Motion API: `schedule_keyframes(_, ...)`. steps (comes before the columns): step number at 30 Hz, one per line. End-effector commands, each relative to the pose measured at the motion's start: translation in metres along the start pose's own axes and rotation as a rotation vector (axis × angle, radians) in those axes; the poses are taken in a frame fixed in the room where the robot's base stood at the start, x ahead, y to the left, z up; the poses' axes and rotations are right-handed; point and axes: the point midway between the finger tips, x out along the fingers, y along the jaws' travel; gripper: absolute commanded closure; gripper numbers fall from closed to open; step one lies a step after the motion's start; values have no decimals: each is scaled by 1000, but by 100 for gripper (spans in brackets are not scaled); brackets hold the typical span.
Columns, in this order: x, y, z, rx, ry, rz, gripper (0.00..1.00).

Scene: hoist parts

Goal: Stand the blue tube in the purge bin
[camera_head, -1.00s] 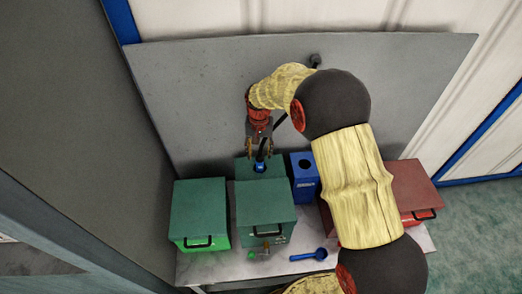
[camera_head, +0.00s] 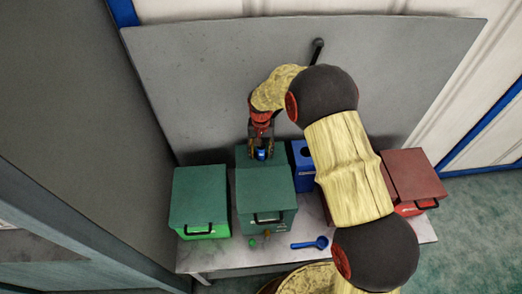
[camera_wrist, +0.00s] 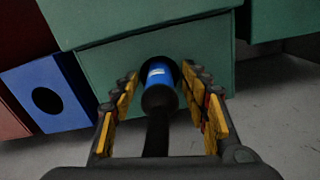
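The blue tube (camera_wrist: 158,76) has a white mark and a dark end towards the camera. In the wrist view it stands out of a dark opening in the top of a green box (camera_wrist: 105,72). It also shows as a small blue spot in the head view (camera_head: 262,154). My gripper (camera_wrist: 166,92) is open, with one finger on each side of the tube and gaps showing. How deep the tube sits is hidden. I cannot read a label that marks the purge bin. The green box with the tube is at the back (camera_head: 242,152).
A blue box (camera_wrist: 48,97) with a round hole stands beside it. Taller green boxes (camera_head: 265,186) (camera_head: 199,195) and a red box (camera_head: 413,175) stand near. A blue spoon-like tool (camera_head: 311,243) lies on the table (camera_head: 215,255). A grey panel (camera_head: 220,80) rises behind.

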Motion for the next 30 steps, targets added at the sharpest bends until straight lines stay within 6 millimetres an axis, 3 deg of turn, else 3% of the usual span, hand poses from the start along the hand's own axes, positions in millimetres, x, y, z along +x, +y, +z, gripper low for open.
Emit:
schedule_keyframes(22,0,0,0,0,0,0,99)
schedule_keyframes(30,-2,0,0,0,1,0,100)
